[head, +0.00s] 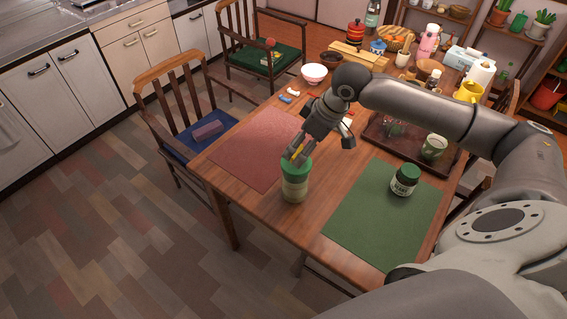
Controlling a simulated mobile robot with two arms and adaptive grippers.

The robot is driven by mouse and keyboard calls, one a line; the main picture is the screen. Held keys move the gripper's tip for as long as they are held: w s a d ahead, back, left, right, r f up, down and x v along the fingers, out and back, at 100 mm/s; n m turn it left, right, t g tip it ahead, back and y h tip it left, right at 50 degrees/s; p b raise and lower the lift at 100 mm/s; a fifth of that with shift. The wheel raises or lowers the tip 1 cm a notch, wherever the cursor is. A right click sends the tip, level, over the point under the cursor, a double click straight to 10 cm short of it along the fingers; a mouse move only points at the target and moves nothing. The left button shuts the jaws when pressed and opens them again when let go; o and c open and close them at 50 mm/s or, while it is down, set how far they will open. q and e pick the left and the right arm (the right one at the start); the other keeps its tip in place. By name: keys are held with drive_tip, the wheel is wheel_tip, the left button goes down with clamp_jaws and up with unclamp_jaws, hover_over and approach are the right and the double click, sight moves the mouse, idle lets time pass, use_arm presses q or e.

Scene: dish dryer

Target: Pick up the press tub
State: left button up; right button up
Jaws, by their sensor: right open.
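A tub with a green lid and a pale, see-through body (295,182), which looks like the press tub, stands upright on the wooden table between the red and green mats. My right gripper (296,157) is open, pointing down right at the tub's lid. Its fingertips overlap the lid's top edge in the picture; I cannot tell whether they touch it. My left gripper is not in view.
A labelled jar with a dark green lid (404,181) stands on the green mat (375,226). The red mat (252,148) is bare. A dark tray (447,160) holds a green mug (434,147). A white bowl (314,74) and several kitchen things stand farther back.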

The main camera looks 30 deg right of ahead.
sight(298, 151)
drive_tip(key=shift+w+d+r, duration=0.1)
drive_tip(key=shift+w+d, duration=0.2)
drive_tip(key=shift+w, duration=0.05)
drive_tip(key=shift+w+a+f, duration=0.1)
drive_tip(key=shift+f, duration=0.2)
drive_tip(key=x, duration=0.3)
drive_tip(key=shift+s+f, duration=0.1)
drive_tip(key=shift+s, duration=0.25)
drive_tip(key=shift+w+a+f, duration=0.1)
drive_tip(key=shift+w+f, duration=0.1)
drive_tip(key=shift+f, duration=0.15)
drive_tip(key=shift+w+f, duration=0.15)
drive_tip(key=shift+f, duration=0.2)
drive_tip(key=p+x, duration=0.1)
drive_tip(key=x, duration=0.2)
drive_tip(key=shift+a+f, duration=0.1)
drive_tip(key=shift+f, duration=0.15)
drive_tip(key=shift+w+f, duration=0.2)
drive_tip(key=shift+f, duration=0.15)
drive_tip(key=shift+w+f, duration=0.1)
drive_tip(key=shift+f, duration=0.05)
drive_tip(key=c, duration=1.9)
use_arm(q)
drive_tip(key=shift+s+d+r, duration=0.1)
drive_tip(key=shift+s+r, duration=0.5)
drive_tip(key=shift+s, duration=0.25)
use_arm(e)
drive_tip(key=shift+c, duration=1)
